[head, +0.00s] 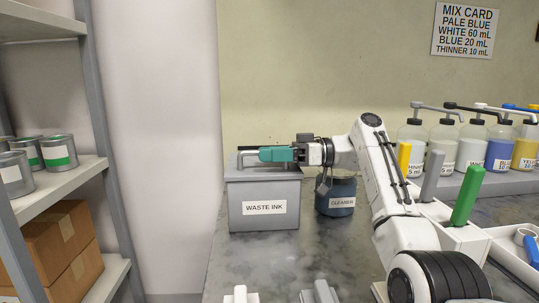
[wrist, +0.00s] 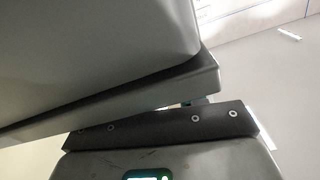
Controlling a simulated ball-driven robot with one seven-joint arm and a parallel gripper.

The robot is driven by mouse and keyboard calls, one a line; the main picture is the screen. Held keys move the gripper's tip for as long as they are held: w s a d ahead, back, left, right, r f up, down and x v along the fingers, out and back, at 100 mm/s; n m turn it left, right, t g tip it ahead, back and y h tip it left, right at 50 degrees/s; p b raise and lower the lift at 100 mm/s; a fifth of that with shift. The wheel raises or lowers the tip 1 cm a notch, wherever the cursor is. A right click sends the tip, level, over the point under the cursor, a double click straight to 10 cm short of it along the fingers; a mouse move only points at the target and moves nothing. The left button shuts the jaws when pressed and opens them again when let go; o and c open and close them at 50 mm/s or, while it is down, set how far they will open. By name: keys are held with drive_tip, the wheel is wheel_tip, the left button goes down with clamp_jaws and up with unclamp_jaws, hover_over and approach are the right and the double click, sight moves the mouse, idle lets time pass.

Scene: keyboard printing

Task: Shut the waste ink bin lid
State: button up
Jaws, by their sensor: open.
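The grey waste ink bin (head: 240,205), with a white label, stands on the bench. Its grey lid (head: 264,174) lies roughly level across the top in the head view. I cannot tell whether it is fully seated. My gripper (head: 263,154) is open and reaches leftward just above the lid. A grey bar-like handle (head: 241,156) shows beside the fingertips; I see no grip on it. In the wrist view, a large grey surface with a dark edge (wrist: 120,100) fills the upper left, close to my gripper's dark bar. Contact is unclear.
A cleaner jar (head: 336,200) stands right of the bin, partly behind my arm. Pump bottles (head: 471,150) line the back right. A white holder with coloured handles (head: 467,200) stands at right. A shelf with cans (head: 58,152) is at left.

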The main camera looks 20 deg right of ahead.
drive_tip(key=s+d, duration=0.1)
drive_tip(key=d, duration=0.6)
drive_tip(key=shift+s, duration=0.2)
